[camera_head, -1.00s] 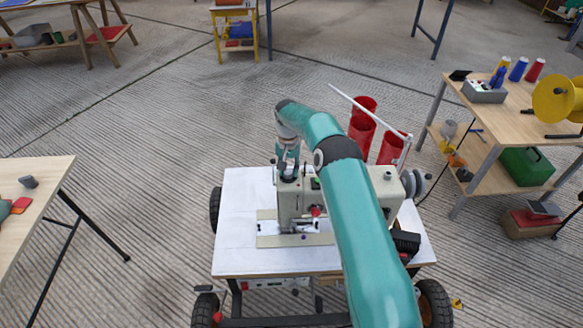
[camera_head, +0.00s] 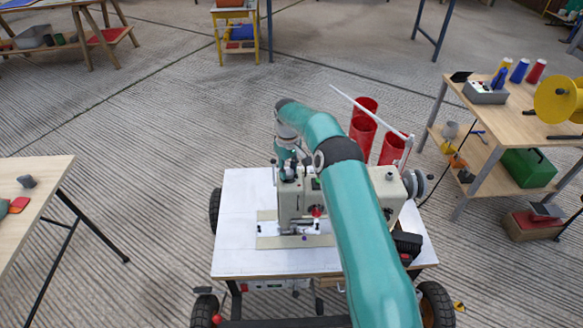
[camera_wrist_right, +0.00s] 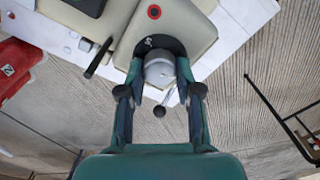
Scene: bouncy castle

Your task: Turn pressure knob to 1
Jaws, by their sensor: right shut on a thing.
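A cream sewing machine (camera_head: 382,185) stands on a white-topped wheeled table. A round grey knob (camera_wrist_right: 158,70) sits on top of the machine's head, in the dark recess at the rounded end. My right gripper (camera_wrist_right: 160,74) is shut on this knob, one finger on each side of it. In the head view my right gripper (camera_head: 288,172) is at the top left end of the machine, and the knob is mostly hidden by the fingers. I cannot read any number on the knob. My left gripper is not in view.
The white table top (camera_head: 240,235) is clear on the left. Red cylinders (camera_head: 362,135) and a thin white rod (camera_head: 362,108) stand behind the machine. A wooden table (camera_head: 500,120) is at the right and another (camera_head: 45,190) at the left. Ribbed floor lies between them.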

